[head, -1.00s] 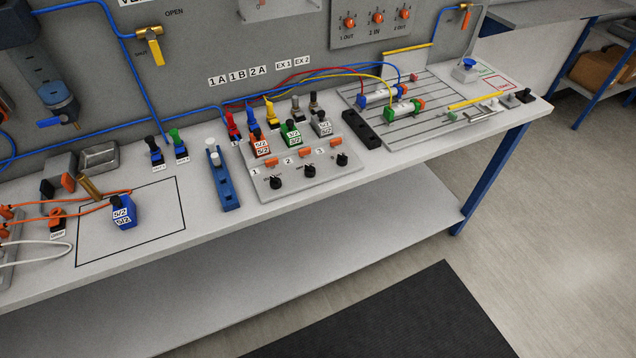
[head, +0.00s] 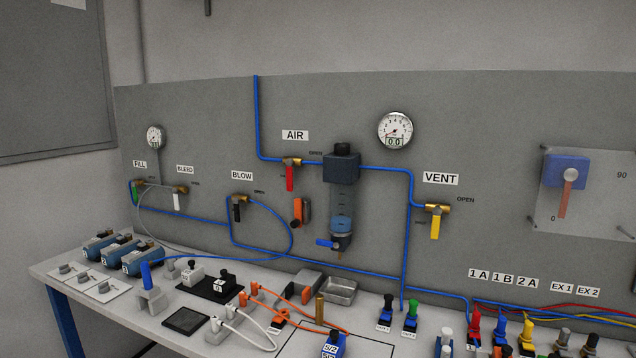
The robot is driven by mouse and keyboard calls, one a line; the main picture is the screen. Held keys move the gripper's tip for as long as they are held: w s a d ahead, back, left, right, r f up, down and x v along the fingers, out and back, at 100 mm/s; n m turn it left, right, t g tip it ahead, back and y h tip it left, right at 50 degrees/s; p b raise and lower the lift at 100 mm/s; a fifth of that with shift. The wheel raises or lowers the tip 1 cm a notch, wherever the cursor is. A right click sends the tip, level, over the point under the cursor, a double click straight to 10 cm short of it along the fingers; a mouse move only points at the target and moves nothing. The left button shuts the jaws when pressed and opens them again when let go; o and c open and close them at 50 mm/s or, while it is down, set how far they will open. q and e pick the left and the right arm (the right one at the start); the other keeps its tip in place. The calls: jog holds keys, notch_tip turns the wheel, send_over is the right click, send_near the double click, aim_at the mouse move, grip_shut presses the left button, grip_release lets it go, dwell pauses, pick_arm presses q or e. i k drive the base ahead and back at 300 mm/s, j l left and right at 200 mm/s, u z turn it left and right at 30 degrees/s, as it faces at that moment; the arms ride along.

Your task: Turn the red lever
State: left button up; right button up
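A red lever (head: 290,178) hangs straight down from a brass valve on the grey panel (head: 330,110), under the AIR label (head: 295,135). The word OPEN is printed to the right of this valve. A second, paler red lever (head: 565,198) is on a clear plate at the far right. It hangs nearly straight down from a round grey hub, close to the 0 mark, with 90 marked higher up. Neither of my grippers is in the head view.
A yellow VENT lever (head: 435,223), a black BLOW lever (head: 237,212), green and white levers and two gauges are on the panel. The bench (head: 70,270) below carries blue cylinders, cables, a metal tray (head: 341,290) and several small connectors.

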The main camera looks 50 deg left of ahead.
aim_at(289, 162)
jog(key=u, duration=1.9)
